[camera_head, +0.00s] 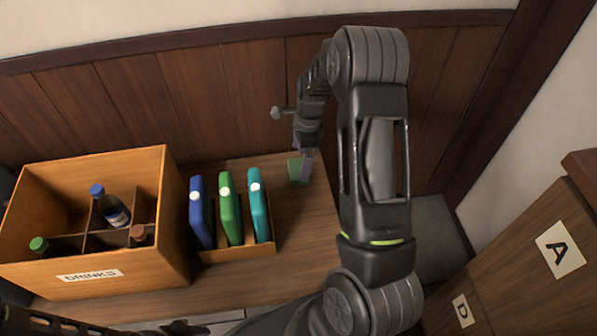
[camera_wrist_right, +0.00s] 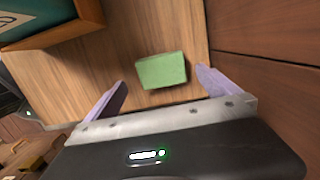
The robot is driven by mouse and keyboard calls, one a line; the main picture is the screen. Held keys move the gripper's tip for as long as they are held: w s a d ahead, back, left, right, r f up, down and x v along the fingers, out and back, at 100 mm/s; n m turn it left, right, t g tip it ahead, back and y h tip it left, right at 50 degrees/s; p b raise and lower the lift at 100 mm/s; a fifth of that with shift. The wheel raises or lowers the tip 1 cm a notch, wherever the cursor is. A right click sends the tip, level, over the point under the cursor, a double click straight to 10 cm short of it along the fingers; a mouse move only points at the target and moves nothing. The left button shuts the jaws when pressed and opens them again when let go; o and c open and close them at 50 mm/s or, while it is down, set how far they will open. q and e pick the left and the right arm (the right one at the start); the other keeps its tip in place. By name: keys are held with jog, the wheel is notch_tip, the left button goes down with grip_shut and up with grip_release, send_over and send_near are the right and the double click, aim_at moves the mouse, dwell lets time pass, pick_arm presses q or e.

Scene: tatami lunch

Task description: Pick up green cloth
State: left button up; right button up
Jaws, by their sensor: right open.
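The green cloth (camera_head: 294,169) is a small folded block lying on the wooden table top, right of the row of upright cases. It also shows in the right wrist view (camera_wrist_right: 161,71), lying flat on the wood between and beyond the fingertips. My right gripper (camera_head: 304,160) reaches down over the cloth from above and hides part of it in the head view. In the right wrist view my right gripper (camera_wrist_right: 160,85) is open, with a purple finger on either side of the cloth and nothing held. Dark parts of my left arm show at the lower left, but its jaws are not clear.
A wooden holder (camera_head: 238,253) with blue, green and teal cases stands left of the cloth. A wooden DRINKS crate (camera_head: 130,272) with bottles is farther left. A wood-panelled wall (camera_head: 215,90) rises behind the table. Labelled A and D cabinets (camera_head: 520,285) stand at the right.

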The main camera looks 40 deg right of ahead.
aim_at(299, 168)
jog(key=shift+f, duration=0.35)
jog(key=shift+w+a+f+b, duration=0.1)
jog(key=shift+f+b, duration=0.1)
jog(key=shift+f, duration=0.65)
jog(key=shift+w+d+f+b, duration=0.1)
jog(key=shift+f+b, duration=0.1)
jog(key=shift+f, duration=0.7)
jog(key=shift+w+a+f+b, duration=0.1)
jog(key=shift+f+b, duration=0.1)
jog(key=shift+f, duration=0.65)
jog(key=shift+s, duration=0.1)
jog(key=c, duration=1.5)
notch_tip(299, 168, up, 10)
jog(key=shift+r+p, duration=0.1)
jog(key=shift+p, duration=0.95)
jog(key=shift+c, duration=0.2)
